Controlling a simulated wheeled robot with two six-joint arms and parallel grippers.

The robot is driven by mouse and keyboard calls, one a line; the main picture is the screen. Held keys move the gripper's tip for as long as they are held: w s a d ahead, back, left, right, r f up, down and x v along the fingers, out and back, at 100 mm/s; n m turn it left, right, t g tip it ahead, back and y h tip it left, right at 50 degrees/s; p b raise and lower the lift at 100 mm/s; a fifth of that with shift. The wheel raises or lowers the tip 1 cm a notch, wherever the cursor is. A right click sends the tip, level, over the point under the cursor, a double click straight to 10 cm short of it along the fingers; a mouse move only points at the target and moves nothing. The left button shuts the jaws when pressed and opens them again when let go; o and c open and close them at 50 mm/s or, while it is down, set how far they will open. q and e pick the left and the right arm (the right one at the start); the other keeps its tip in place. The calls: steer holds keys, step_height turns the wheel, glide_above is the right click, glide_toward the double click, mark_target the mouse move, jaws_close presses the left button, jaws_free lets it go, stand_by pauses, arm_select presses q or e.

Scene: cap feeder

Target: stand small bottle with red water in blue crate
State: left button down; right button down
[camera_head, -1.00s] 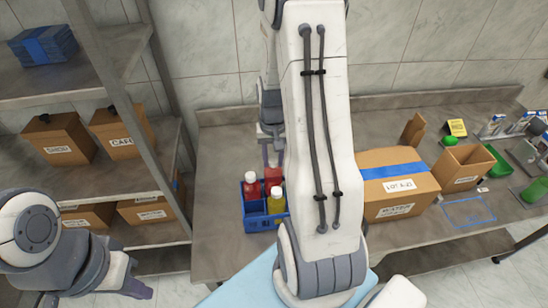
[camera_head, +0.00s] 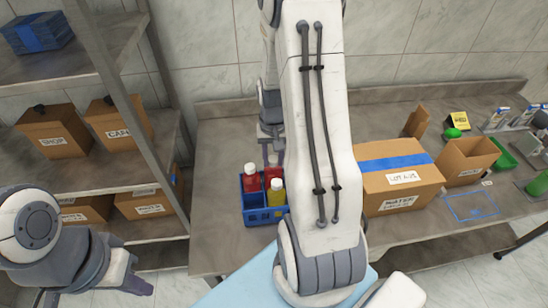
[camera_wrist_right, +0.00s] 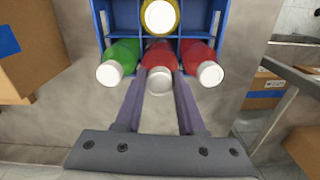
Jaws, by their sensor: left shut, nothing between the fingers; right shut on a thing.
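The blue crate (camera_head: 265,217) stands on the grey table in the head view. My right gripper (camera_head: 273,160) is shut on a small bottle with red water (camera_head: 275,173) at the crate's back side. In the right wrist view my gripper's fingers (camera_wrist_right: 160,78) hold this white-capped bottle (camera_wrist_right: 157,53) in a middle compartment, between a green bottle (camera_wrist_right: 122,53) and another red bottle (camera_wrist_right: 197,53). Its base is hidden, so I cannot tell whether it touches the crate floor. A yellow bottle (camera_head: 276,198) also stands in the crate. My left gripper (camera_head: 132,286) is shut and empty, low at left.
My right arm hides part of the table and the crate's right side. A cardboard box with blue tape (camera_head: 400,185) stands right of the crate. A shelf with several boxes (camera_head: 55,132) is at left. Bare table (camera_head: 215,200) lies left of the crate.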

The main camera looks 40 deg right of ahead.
steer(key=shift+f+b, duration=0.5)
steer(key=shift+f, duration=0.35)
steer(key=shift+c, duration=2.1)
jaws_free()
steer(key=c, duration=0.4)
steer(key=shift+o, duration=0.2)
steer(key=shift+r, duration=0.15)
step_height(320, 180, up, 11)
steer(key=p, duration=1)
steer(key=shift+w+a, duration=0.1)
